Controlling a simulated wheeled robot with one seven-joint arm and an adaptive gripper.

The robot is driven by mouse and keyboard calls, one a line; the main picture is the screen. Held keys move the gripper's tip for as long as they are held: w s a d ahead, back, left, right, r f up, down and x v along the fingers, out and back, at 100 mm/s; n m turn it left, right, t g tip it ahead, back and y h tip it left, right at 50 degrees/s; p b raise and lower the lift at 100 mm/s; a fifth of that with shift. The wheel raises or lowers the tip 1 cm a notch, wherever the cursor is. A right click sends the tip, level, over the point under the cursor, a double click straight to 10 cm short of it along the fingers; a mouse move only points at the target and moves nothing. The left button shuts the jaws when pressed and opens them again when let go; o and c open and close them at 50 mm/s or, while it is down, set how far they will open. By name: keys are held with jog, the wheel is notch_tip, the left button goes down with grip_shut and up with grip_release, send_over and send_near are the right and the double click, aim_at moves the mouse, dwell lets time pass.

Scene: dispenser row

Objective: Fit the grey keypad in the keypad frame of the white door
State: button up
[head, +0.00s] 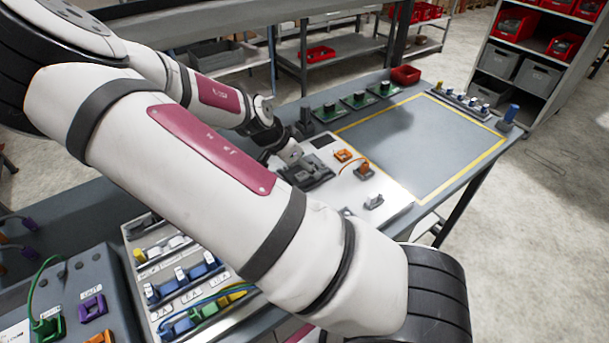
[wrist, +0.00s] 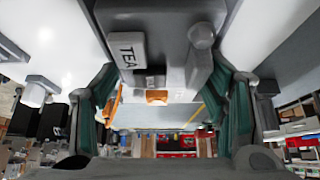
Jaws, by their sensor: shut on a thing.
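The white door (head: 345,195) lies on the workbench with fittings on it. My gripper (head: 287,158) is over its far left part, partly hidden behind my arm. In the wrist view my gripper (wrist: 165,105) has its green-padded fingers on either side of a grey block, which I take as the grey keypad (wrist: 168,60). It bears a white label reading TEA and a rounded grey knob. The dark grey fitting (head: 314,176) below the gripper may be the keypad frame; I cannot tell keypad from frame there, nor whether they touch.
Orange fittings (head: 363,169) and a white-topped fitting (head: 373,201) stand on the door. A yellow-outlined grey area (head: 430,140) to the right is clear. Green boards (head: 358,100) line the back. A rack of coloured parts (head: 185,285) stands at the front left.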

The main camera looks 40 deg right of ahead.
jog(key=shift+f, duration=0.2)
jog(key=o, duration=1.3)
jog(key=shift+o, duration=1.1)
jog(key=shift+r+p, duration=1.7)
jog(key=shift+r, duration=1.85)
